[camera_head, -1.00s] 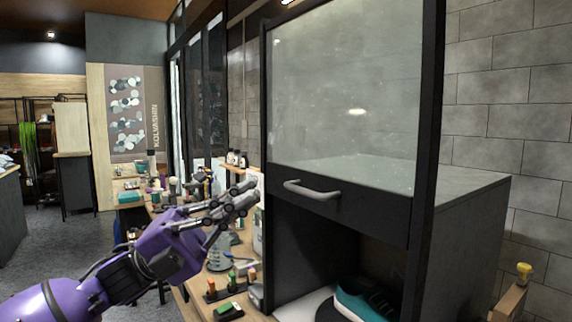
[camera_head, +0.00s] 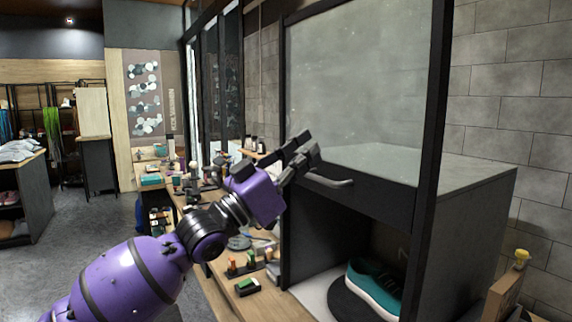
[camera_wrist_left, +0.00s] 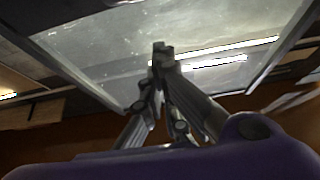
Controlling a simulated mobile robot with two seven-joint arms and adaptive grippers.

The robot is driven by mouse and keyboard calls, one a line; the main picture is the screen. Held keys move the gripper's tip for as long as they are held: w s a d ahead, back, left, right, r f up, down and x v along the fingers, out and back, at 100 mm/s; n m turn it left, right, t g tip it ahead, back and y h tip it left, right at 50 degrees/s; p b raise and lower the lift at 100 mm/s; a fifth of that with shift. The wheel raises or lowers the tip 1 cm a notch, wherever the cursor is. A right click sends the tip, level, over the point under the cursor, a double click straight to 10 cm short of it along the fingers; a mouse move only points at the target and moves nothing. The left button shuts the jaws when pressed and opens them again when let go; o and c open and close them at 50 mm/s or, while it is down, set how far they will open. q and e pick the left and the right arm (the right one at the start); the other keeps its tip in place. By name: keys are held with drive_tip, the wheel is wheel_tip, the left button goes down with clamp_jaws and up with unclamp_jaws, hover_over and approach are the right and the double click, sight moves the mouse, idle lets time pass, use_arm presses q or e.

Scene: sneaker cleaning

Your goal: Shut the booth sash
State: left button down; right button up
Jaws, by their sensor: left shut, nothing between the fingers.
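The booth sash (camera_head: 365,85) is a glass pane in a dark frame, raised above the open lower front of the booth (camera_head: 455,235). It also shows in the left wrist view (camera_wrist_left: 110,60). A grey bar handle (camera_head: 330,182) is on its bottom rail. My left gripper (camera_head: 305,147) is shut and empty, just left of and above the handle, in front of the sash's lower left corner. Its closed fingers also show in the left wrist view (camera_wrist_left: 162,52). I cannot tell whether they touch the sash. My right gripper is not in view.
A teal sneaker (camera_head: 375,285) sits on a dark round plate inside the booth. A workbench (camera_head: 215,290) with bottles, brushes and small blocks runs along the left of the booth. A wooden board with a yellow knob (camera_head: 521,256) stands at the lower right.

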use_arm(q)
drive_tip(key=shift+w+d+f, duration=0.15)
drive_tip(key=shift+d+f, duration=0.05)
drive_tip(key=shift+f, duration=0.4)
drive_tip(key=shift+w+d+f, duration=0.1)
drive_tip(key=shift+d+f, duration=0.15)
drive_tip(key=shift+f, duration=0.3)
drive_tip(key=shift+w+d+f, duration=0.15)
drive_tip(key=shift+d+f, duration=0.05)
drive_tip(key=shift+f, duration=0.4)
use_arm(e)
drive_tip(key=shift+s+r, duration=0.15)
use_arm(q)
drive_tip(key=shift+f, duration=0.1)
wheel_tip(320, 180, down, 29)
drive_tip(key=b, duration=1.1)
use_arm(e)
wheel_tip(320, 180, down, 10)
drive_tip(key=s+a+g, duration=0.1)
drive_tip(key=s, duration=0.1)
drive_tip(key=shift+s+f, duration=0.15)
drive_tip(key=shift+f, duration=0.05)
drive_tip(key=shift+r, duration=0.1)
